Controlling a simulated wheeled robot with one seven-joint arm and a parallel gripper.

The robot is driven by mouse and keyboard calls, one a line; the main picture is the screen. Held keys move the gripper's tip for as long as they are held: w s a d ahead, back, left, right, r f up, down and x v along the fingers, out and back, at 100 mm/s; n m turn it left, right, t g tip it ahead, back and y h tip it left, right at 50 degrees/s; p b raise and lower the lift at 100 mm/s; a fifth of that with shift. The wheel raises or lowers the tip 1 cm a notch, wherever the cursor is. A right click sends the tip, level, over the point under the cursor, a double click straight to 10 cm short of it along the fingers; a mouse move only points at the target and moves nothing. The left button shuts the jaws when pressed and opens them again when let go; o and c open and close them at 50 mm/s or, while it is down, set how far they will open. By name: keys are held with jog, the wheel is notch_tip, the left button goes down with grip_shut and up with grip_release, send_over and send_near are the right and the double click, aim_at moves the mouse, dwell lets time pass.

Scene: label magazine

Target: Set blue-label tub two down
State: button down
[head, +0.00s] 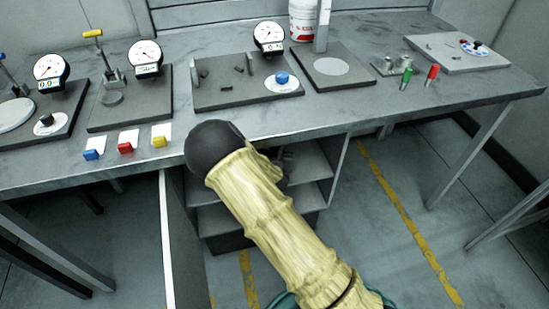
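No tub with a blue label can be made out in the head view. A white tub with red print (303,20) stands at the back of the bench, behind a grey upright post that hides part of it. My arm, in a cream sleeve with a dark rounded joint, reaches up from the bottom over the bench's front edge. My gripper cannot be made out. The arm covers part of the open shelves (308,160) under the bench, so what lies there is largely hidden.
The grey bench (225,118) carries gauge fixtures, including a dial gauge (269,36), and blue, red (125,147) and yellow blocks at its front edge. Green and red pegs (432,75) stand at right. A thin upright panel (167,240) stands left of the shelves. Floor at right is clear.

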jog(key=shift+f+b, duration=0.3)
jog(key=shift+f, duration=1.45)
jog(key=shift+f, duration=0.15)
jog(key=c, duration=1.7)
grip_release()
